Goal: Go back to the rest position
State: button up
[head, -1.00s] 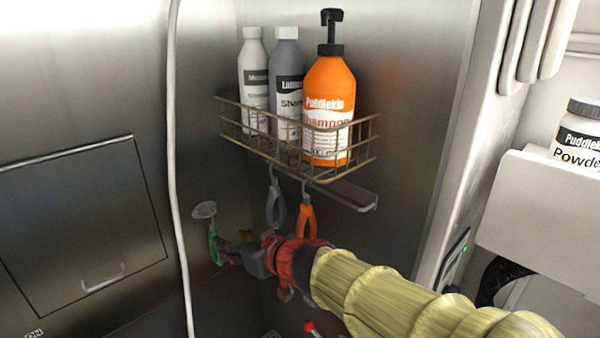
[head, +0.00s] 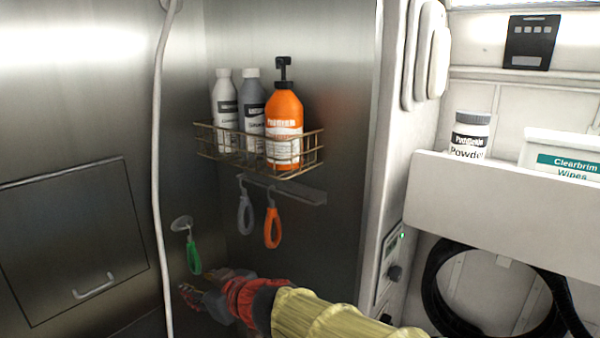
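My gripper (head: 184,291) is at the lower middle of the head view, at the end of my red and yellow sleeved arm. It is small and dark here, and its fingers are too unclear to tell open from shut. A green-handled tool (head: 194,256) hangs from a round hook on the steel wall just above my gripper, apart from it. A grey-handled tool (head: 245,214) and an orange-handled tool (head: 272,228) hang under a small steel ledge (head: 290,189), up and right of my gripper.
A wire basket (head: 311,157) on the wall holds an orange pump bottle (head: 285,120) and two other bottles. A pale hose (head: 157,170) runs down the left. A white shelf (head: 500,200) with a powder jar (head: 468,136) and wipes (head: 565,155) is at right, above a coiled black hose (head: 432,290).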

jog(key=s+d+f+m+h, duration=0.15)
jog(key=d+f+h, duration=0.25)
jog(key=d, duration=0.7)
jog(key=s+d+f+m+h, duration=0.15)
jog(key=d+f+h, duration=0.3)
jog(key=d, duration=0.65)
jog(key=s+d+f+m+g+b, duration=0.1)
jog(key=s+d+m, duration=0.3)
jog(key=s+d, duration=0.5)
jog(key=s+d+f+m+g+h+b, duration=0.1)
jog(key=s+d+f+m+g+b, duration=0.1)
jog(key=s+d, duration=0.7)
jog(key=shift+s+d+f+m+b, duration=0.15)
jog(key=shift+s+f+m+b, duration=0.2)
jog(key=shift+s+m+b, duration=1)
